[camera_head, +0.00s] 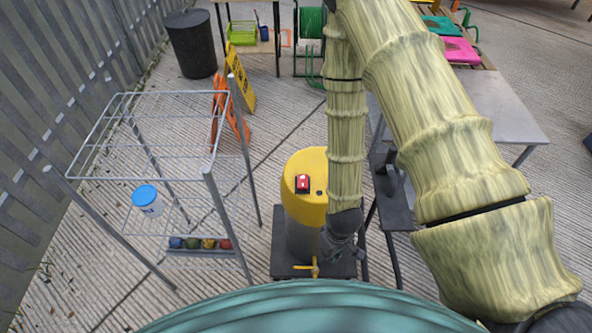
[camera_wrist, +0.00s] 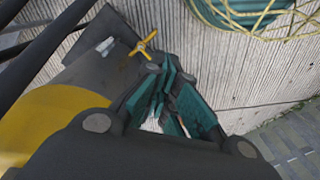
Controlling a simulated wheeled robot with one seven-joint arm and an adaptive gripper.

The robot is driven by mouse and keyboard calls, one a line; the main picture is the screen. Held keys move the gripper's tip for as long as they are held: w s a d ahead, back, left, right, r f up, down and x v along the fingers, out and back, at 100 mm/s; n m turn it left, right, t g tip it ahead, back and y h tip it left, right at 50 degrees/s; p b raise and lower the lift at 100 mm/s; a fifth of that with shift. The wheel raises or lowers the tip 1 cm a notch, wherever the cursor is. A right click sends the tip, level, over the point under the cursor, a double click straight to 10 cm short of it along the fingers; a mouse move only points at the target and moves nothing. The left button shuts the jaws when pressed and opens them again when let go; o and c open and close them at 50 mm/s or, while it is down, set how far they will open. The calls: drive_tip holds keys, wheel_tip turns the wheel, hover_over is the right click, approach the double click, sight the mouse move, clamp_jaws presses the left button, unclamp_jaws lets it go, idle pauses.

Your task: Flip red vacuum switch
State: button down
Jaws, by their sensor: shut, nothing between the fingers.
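A vacuum with a yellow top (camera_head: 315,165) and a grey drum stands upright on a dark base. Its red switch (camera_head: 302,184) sits on a small dark plate on the yellow top, facing the head camera. My gripper (camera_head: 345,252) points down at the right side of the drum, lower than the switch, and hides part of that side. In the wrist view my gripper (camera_wrist: 168,72) has its fingers together and empty. The yellow top (camera_wrist: 38,125) shows there at the left edge, but the switch is not visible in that view. I cannot tell whether the fingers touch the drum.
A yellow tap (camera_head: 315,268) sticks out low at the front of the vacuum. A metal rack (camera_head: 150,95) with a blue-lidded tub (camera_head: 146,198) stands left. A grey table (camera_head: 495,105) is at right. Orange and yellow signs (camera_head: 240,80) stand behind. Ribbed floor lies open between rack and vacuum.

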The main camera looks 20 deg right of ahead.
sight(303, 182)
drive_tip(key=w+a+r+n+b, duration=0.2)
drive_tip(key=w+r+n, duration=0.9)
drive_tip(key=w+r, duration=1.2)
drive_tip(key=w, duration=0.3)
drive_tip(key=shift+a+h, duration=0.3)
drive_tip(key=shift+a, duration=0.1)
drive_tip(key=shift+f, duration=0.1)
drive_tip(key=shift+f+p, duration=2.05)
drive_tip(key=shift+f, duration=4.9)
drive_tip(key=shift+f, duration=0.1)
